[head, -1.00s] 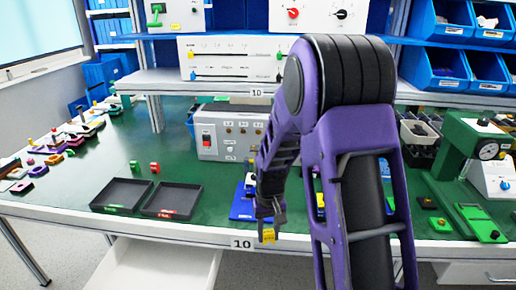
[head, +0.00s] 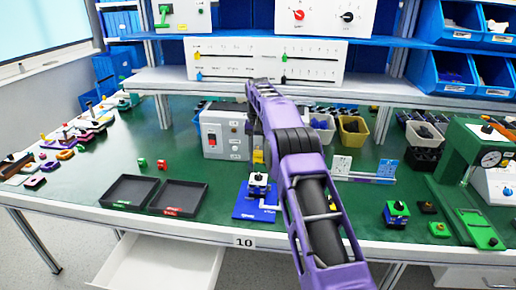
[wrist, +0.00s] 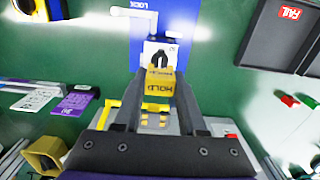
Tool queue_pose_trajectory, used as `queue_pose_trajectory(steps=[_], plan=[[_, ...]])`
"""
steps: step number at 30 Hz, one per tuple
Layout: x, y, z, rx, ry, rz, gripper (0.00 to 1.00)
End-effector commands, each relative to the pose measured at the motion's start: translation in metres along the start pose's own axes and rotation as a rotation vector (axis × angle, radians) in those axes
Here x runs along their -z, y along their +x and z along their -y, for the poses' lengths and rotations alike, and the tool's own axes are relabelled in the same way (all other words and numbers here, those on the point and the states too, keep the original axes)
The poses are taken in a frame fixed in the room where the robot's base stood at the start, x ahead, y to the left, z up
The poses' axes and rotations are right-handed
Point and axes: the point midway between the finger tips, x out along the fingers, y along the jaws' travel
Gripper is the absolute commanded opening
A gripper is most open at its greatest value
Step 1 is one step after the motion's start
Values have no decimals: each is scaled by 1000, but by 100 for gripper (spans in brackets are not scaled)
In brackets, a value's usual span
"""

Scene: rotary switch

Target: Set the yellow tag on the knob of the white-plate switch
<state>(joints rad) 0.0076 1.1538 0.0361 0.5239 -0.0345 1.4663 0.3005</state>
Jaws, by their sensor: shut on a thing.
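The yellow tag (wrist: 160,83), a small block marked HOLD, is held between the two dark fingertips of my gripper (wrist: 160,78). Just beyond it in the wrist view is the white-plate switch (wrist: 148,48) with a black knob (wrist: 157,60), on a blue board (wrist: 182,12). The tag overlaps the lower part of the plate in that view; I cannot tell the gap. In the head view the white-plate switch (head: 258,181) and blue board (head: 243,208) stand near the table's front, left of my arm. My fingers are not clear there.
A grey box with a red switch (head: 212,141) stands behind the blue board. Two black trays (head: 127,191) lie left. A small blue-and-green switch (head: 396,214) and a green press (head: 460,160) stand right. The shelf (head: 190,80) runs above.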

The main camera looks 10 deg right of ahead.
Motion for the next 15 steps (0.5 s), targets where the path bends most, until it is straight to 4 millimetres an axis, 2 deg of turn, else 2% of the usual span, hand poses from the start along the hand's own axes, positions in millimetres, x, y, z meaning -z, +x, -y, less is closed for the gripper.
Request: queue_pose_trajectory(steps=[6, 15], plan=[[5, -8, 1, 1, 24, -1, 0], [5, -9, 1, 2, 25, -2, 0]])
